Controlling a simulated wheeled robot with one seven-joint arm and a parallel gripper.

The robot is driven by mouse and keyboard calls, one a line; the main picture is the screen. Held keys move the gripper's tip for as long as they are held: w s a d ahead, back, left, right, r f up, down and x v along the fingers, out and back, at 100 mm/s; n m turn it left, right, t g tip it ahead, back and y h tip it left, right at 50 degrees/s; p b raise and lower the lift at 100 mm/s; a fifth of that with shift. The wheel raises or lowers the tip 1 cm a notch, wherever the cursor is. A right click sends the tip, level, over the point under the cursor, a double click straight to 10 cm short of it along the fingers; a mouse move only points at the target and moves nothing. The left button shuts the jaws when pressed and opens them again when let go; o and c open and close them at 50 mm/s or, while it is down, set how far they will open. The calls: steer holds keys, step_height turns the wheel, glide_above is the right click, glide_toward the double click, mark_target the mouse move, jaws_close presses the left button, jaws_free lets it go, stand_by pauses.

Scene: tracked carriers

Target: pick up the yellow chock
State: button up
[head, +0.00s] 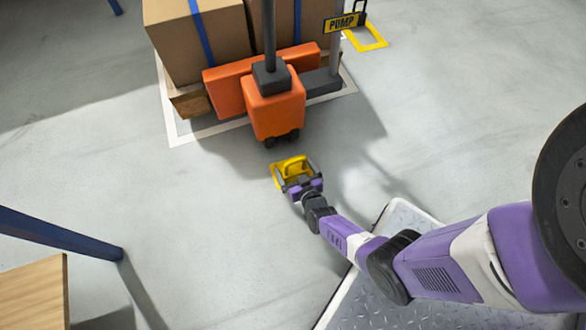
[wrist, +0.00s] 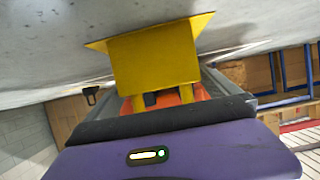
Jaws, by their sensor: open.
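The yellow chock (head: 291,166) sits on the grey floor just in front of the orange truck. It has a handle-like loop. In the wrist view the yellow chock (wrist: 155,60) fills the upper middle, close in front of my gripper. My gripper (head: 296,173) is open and low over the floor, with its dark fingers on either side of the chock. In the wrist view the fingers of my gripper (wrist: 165,92) are spread to the left and right of the chock. I cannot tell if they touch it. Part of the chock is hidden behind my gripper's body.
The orange truck (head: 272,108) stands just beyond the chock, with cardboard boxes (head: 198,40) behind it. A PUMP sign (head: 341,23) and a yellow floor frame (head: 367,38) are at the back. A wooden table (head: 35,293) and blue beam (head: 60,235) are at lower left. Floor left of the chock is clear.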

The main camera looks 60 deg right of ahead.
steer(key=c, duration=1.6)
steer(key=shift+r, duration=0.1)
steer(key=shift+c, duration=0.4)
